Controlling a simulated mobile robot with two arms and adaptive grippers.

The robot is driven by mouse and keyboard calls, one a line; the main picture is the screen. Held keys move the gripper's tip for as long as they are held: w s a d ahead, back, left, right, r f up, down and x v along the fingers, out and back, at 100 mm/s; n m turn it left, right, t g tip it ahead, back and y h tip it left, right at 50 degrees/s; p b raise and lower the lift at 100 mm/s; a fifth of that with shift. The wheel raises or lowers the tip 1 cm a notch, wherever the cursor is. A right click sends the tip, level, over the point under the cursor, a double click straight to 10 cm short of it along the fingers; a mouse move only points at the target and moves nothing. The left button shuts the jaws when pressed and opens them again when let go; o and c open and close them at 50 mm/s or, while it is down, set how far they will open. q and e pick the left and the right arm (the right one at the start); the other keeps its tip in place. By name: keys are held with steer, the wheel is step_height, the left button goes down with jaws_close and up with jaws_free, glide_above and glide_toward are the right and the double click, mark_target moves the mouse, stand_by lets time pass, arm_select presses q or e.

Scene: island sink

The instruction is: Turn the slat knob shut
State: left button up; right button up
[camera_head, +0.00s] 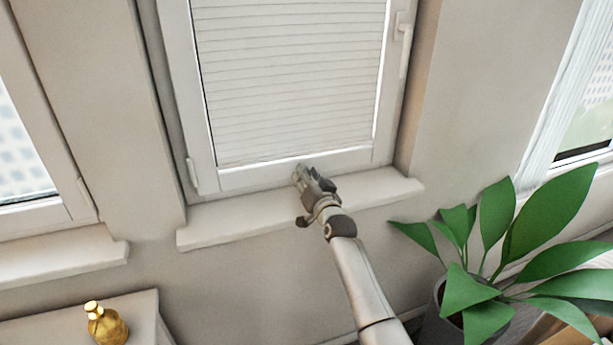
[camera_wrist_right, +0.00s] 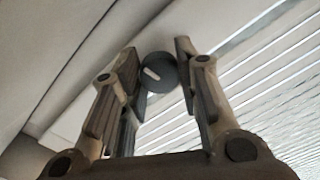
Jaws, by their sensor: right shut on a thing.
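The slat knob (camera_wrist_right: 158,73) is a small dark grey round knob with a short white mark, seen in the right wrist view. It sits between the two fingers of my right gripper (camera_wrist_right: 157,75), which is shut on it. In the head view my right gripper (camera_head: 302,175) is at the bottom rail of the middle window, and it hides the knob there. The slatted blind (camera_head: 290,80) hangs above it in the white frame, its slats lying close together in the head view. The slats also show at the right of the wrist view (camera_wrist_right: 285,85). My left gripper is not in view.
A window sill (camera_head: 230,224) juts out just below my right gripper. A potted plant (camera_head: 480,260) with large leaves stands right of my right forearm. A gold bottle (camera_head: 105,325) stands on a pale surface at lower left. A window handle (camera_head: 404,45) is at upper right.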

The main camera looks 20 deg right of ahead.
steer(key=shift+f+m, duration=0.1)
steer(key=shift+m, duration=0.9)
steer(key=o, duration=1)
steer(key=shift+o, duration=0.2)
steer(key=s, duration=1.2)
steer(key=shift+d, duration=0.2)
